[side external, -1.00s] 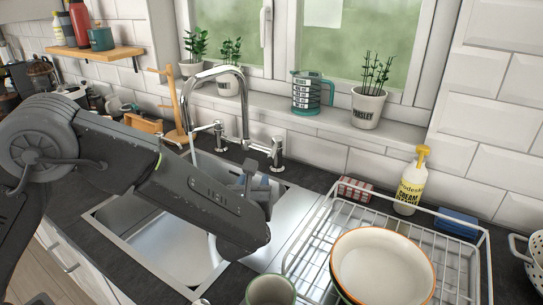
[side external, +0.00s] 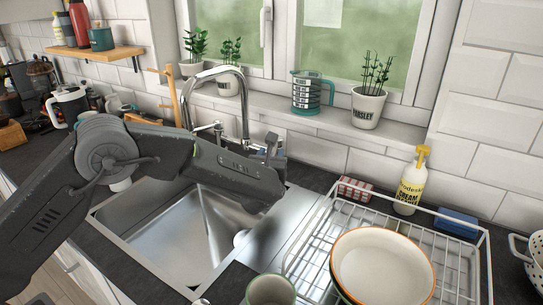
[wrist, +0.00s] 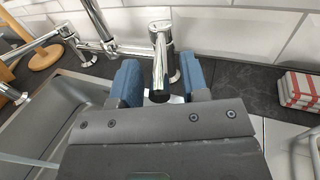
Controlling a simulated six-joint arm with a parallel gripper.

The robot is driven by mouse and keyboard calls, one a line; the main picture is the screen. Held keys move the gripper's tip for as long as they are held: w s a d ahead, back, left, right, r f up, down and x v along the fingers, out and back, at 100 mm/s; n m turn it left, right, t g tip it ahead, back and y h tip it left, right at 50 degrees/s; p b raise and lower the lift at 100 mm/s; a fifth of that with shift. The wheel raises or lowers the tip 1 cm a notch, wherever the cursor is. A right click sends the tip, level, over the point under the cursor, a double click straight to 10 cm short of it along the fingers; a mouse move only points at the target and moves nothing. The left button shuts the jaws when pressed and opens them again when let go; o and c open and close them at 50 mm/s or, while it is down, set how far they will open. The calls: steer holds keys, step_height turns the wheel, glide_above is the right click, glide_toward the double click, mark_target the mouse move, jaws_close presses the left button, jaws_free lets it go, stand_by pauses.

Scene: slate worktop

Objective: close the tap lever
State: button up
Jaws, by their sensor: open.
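The chrome tap (side external: 243,105) rises behind the sink in the side view, its spout arching left over the basin. In the wrist view the tap lever (wrist: 161,48) stands on a chrome valve body, its dark end pointing towards me. My gripper (wrist: 161,88) has blue fingers, open, one on each side of the lever's near end. A thin pale streak crosses the wrist view's lower left, possibly water.
The steel sink (side external: 165,243) lies below my arm. A wire dish rack (side external: 309,232) with a bowl (side external: 382,268) stands to the right. A red striped box (side external: 355,189) and a yellow-capped bottle (side external: 411,188) stand by the wall.

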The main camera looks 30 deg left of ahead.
steer(key=shift+w+a, duration=0.1)
steer(key=shift+w, duration=0.15)
jaws_close()
stand_by(0.4)
